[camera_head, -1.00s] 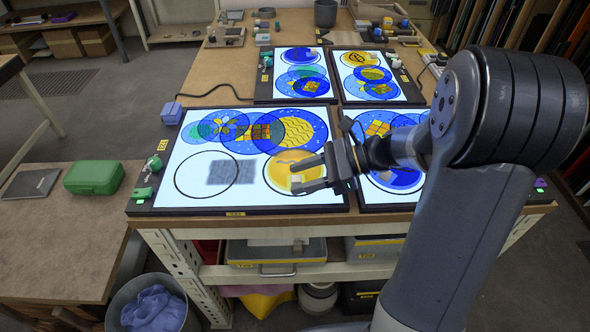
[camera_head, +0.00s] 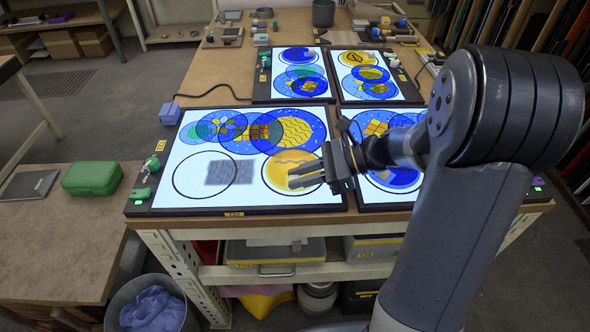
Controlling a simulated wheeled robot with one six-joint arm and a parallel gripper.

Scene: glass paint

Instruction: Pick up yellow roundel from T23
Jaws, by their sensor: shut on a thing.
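My gripper (camera_head: 292,177) reaches in from the right, over the roundel. Its two fingers are close together, shut on the roundel's small pale grip, which is mostly hidden between them. The roundel looks flat on the panel; I cannot tell any gap beneath it.
An empty ring (camera_head: 190,187) with a grey smudge (camera_head: 230,172) lies left of the roundel. Overlapping blue discs (camera_head: 300,133) cover the panel's back half. Another lit panel stands to the right, partly behind my arm, and two more behind. A green box (camera_head: 92,178) sits at left.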

